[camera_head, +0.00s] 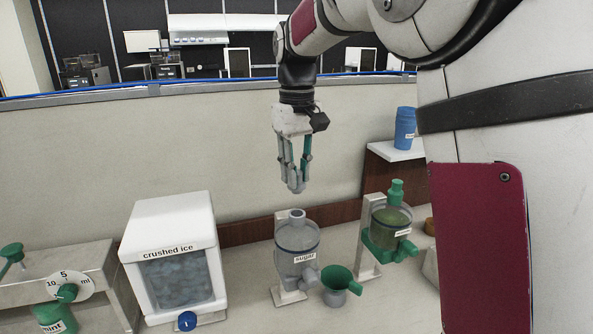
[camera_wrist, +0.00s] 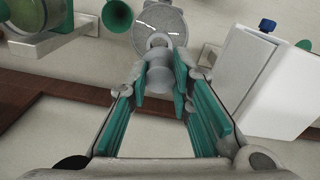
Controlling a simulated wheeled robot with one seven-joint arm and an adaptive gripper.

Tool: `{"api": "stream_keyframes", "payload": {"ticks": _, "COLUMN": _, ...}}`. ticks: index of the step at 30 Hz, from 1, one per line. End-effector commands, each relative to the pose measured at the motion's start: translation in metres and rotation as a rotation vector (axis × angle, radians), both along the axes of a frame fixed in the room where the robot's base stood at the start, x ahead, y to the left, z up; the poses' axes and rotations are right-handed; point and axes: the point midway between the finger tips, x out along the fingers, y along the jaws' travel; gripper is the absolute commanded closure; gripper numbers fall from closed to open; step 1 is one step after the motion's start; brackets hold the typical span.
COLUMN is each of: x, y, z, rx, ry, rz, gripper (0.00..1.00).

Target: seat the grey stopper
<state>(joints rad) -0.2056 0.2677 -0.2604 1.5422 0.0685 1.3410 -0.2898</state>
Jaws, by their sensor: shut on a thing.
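My gripper (camera_head: 296,177) hangs above the counter, pointing down. It is shut on the grey stopper (camera_head: 296,187), which sticks out a little below the fingertips. In the wrist view the grey stopper (camera_wrist: 159,76) sits between the green-padded fingers. The clear sugar dispenser (camera_head: 297,243) stands below it, with a grey neck (camera_head: 297,214) at its top. There is a gap between stopper and neck in the head view. In the wrist view the sugar dispenser (camera_wrist: 164,22) lies beyond the stopper, which hides part of it.
A white crushed ice box (camera_head: 172,220) stands left of the sugar dispenser. A green funnel (camera_head: 338,278) stands close on its right. Further right is a dispenser with a green stopper (camera_head: 396,190). A blue cup (camera_head: 404,128) is on a raised shelf. A low wall runs behind.

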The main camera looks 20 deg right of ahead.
Motion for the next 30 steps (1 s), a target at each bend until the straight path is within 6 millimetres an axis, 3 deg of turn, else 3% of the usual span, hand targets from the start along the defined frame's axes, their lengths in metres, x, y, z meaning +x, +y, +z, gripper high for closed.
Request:
{"api": "stream_keyframes", "payload": {"ticks": 14, "x": -0.002, "y": 0.0, "z": 0.0, "rx": 0.002, "ry": 0.0, "rz": 0.014, "gripper": 1.0}}
{"api": "stream_keyframes", "payload": {"ticks": 30, "x": -0.001, "y": 0.0, "z": -0.043, "rx": 0.002, "ry": -0.001, "rz": 0.014, "gripper": 1.0}}
